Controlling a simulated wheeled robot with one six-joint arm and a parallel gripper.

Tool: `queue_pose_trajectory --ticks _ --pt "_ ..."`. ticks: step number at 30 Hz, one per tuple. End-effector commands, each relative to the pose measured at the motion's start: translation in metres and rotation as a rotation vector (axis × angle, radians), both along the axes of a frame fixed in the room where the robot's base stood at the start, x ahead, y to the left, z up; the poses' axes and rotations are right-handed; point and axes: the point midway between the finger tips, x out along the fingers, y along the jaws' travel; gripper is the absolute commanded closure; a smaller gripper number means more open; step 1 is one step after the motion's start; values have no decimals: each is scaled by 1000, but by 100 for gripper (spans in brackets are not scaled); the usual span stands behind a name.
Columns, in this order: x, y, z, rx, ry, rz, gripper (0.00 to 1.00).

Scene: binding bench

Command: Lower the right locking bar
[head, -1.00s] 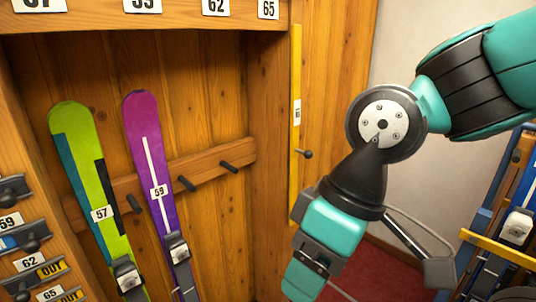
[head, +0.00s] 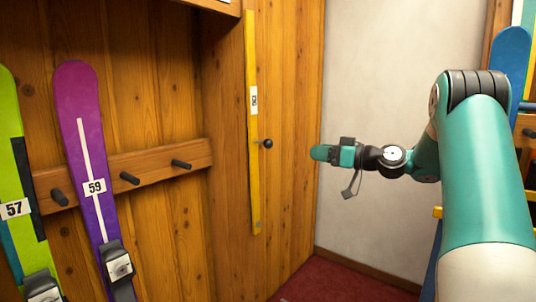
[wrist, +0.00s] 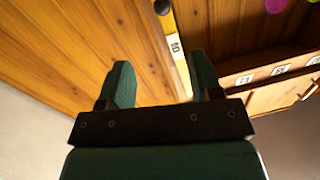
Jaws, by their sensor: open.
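The right locking bar (head: 253,190) is a long yellow bar with a white number label. It stands upright against the wooden edge right of the ski bay. A dark knob (head: 267,143) sticks out beside it, a little below mid-height. My gripper (head: 320,153) is in front of the pale wall, to the right of the knob in the head view and apart from it. In the wrist view my gripper (wrist: 160,72) is open and empty. Part of the yellow bar (wrist: 168,25) shows beyond the fingers there, with a dark round knob at the top edge.
A purple ski (head: 82,130) and a green ski (head: 20,150) lean in the bay at left. A wooden rail (head: 155,162) with dark pegs crosses the bay. A blue ski (head: 508,58) stands at far right behind my arm. Red carpet (head: 325,285) is clear below.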

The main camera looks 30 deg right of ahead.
Motion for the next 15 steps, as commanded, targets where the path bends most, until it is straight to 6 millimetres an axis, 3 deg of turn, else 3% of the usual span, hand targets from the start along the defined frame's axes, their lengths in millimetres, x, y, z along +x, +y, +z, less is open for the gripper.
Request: queue_pose_trajectory --ticks 5,15 --pt "8 4 10 5 2 4 41" --pt "24 14 10 5 6 5 41"
